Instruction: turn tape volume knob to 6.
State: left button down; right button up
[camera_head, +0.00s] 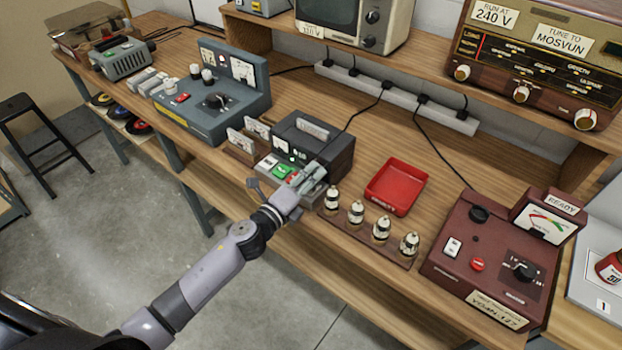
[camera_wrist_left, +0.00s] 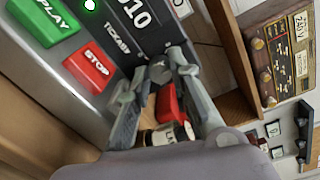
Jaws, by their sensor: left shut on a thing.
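The tape player (camera_head: 325,145) is a dark grey box near the front edge of the bench. It has a green PLAY button (camera_wrist_left: 42,20) and a red STOP button (camera_wrist_left: 91,67) on its front panel. The volume knob (camera_wrist_left: 160,70) is a small grey knob at the panel's end, seen in the left wrist view. My left gripper (camera_head: 313,177) is at that end of the player, its fingers shut on the knob from both sides. In the head view the gripper hides the knob. I cannot read the knob's setting. My right gripper is not in view.
A wooden strip with several valves (camera_head: 356,212) stands close to the gripper's right, with a red tray (camera_head: 381,205) behind it. A maroon tester (camera_head: 485,262) stands farther right, a blue-grey instrument (camera_head: 235,100) to the left. A power strip (camera_head: 400,97) runs along the back.

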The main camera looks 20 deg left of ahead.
pick_arm(q)
jog(key=m+b, duration=0.1)
jog(key=m, duration=0.2)
jog(key=shift+f+m, duration=0.1)
jog(key=shift+m, duration=0.2)
jog(key=shift+m+b, duration=0.3)
jog(key=shift+m, duration=1.6)
jog(key=c, duration=1.4)
grip_release()
jog(key=shift+s, duration=0.1)
jog(key=v, duration=1.1)
jog(key=shift+s, duration=0.45)
jog(key=shift+f, duration=0.15)
